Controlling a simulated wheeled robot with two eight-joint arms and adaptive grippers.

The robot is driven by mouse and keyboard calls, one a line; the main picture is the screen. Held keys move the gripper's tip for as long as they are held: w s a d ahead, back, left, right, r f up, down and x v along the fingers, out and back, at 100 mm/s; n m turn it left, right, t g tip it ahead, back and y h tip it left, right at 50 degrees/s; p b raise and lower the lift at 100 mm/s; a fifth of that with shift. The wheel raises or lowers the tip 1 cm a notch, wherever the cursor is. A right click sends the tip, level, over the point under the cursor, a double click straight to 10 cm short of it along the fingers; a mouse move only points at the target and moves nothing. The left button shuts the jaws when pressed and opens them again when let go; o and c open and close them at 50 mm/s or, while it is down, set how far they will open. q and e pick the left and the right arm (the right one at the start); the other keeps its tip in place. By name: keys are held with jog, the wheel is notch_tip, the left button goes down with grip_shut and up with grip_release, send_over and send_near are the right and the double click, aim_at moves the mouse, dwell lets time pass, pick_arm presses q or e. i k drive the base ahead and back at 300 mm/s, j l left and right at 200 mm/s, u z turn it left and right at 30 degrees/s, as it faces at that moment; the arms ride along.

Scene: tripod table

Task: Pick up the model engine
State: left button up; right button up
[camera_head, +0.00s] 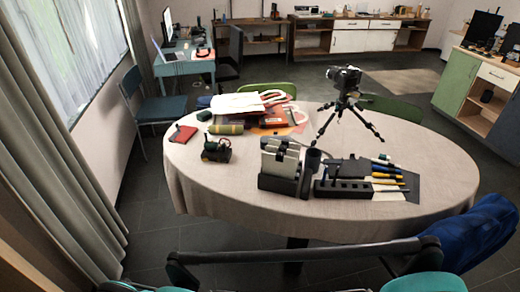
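A small dark green and black object that looks like the model engine (217,150) stands upright on the left part of the oval table (240,192), which has a light cloth. It is small in the view, so its details are hard to tell. Its near and left sides are clear, and nothing touches it there. Neither of my grippers is in view.
A red book (183,134) and an olive roll (226,129) lie near it. A black organizer (279,184) and a pen holder (345,189) stand to its right. A camera on a tripod (344,98) is farther back. A chair (300,252) stands at the near edge.

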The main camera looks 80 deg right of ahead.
aim_at(212, 151)
jog(key=l+z, duration=0.1)
jog(key=z, duration=0.9)
jog(key=l+z, duration=0.1)
jog(key=z, duration=0.35)
jog(key=i+z, duration=0.1)
jog(key=z, duration=0.4)
jog(key=l+z, duration=0.1)
jog(key=z, duration=0.4)
jog(key=i+j+z, duration=0.7)
jog(key=i+j, duration=0.2)
jog(key=i+j+z, duration=0.35)
jog(key=j, duration=0.35)
